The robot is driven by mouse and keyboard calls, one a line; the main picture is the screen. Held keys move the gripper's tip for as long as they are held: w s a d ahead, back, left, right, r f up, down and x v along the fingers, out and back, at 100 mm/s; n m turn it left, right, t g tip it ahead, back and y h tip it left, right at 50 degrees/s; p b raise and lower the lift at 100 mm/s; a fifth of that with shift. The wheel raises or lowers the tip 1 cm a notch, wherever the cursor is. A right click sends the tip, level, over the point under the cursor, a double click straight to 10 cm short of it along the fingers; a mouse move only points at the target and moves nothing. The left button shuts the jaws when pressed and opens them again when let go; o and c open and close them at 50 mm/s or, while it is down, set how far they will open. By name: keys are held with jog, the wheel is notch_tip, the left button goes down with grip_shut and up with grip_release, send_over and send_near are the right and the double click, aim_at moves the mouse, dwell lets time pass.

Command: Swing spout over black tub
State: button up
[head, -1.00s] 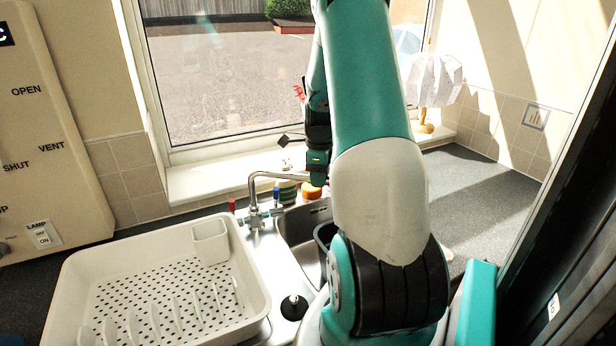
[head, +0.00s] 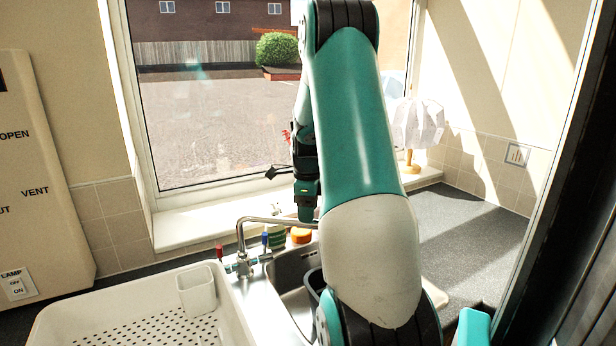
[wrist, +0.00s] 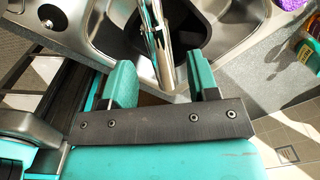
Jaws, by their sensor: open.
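The chrome spout (head: 275,220) rises from the tap behind the sink and reaches right, with its far end hidden behind my arm. In the wrist view the spout (wrist: 160,45) runs between the two teal fingers of my open gripper (wrist: 160,62). Gaps show beside it, and I cannot tell whether either finger touches it. In the head view my gripper (head: 306,208) is at the spout's outer part. The black tub (head: 313,281) sits in the steel sink, mostly hidden by my arm. Its dark inside (wrist: 118,38) shows beyond the fingers in the wrist view.
A white dish rack (head: 130,318) stands left of the sink (head: 287,272). A lamp (head: 415,130) stands at the right. The right counter is mostly clear.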

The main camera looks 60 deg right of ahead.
notch_tip(320, 180, up, 14)
jog(key=b, duration=0.2)
jog(key=shift+a, duration=0.3)
jog(key=shift+s+f, duration=0.1)
jog(key=shift+f, duration=0.05)
jog(key=f+p, duration=0.1)
jog(key=f, duration=0.4)
jog(key=f+p, duration=0.1)
jog(key=f, duration=0.5)
jog(key=f+p, duration=0.1)
jog(key=f, duration=0.5)
jog(key=shift+d+f, duration=0.15)
jog(key=shift+d, duration=0.2)
jog(key=shift+a+f, duration=0.1)
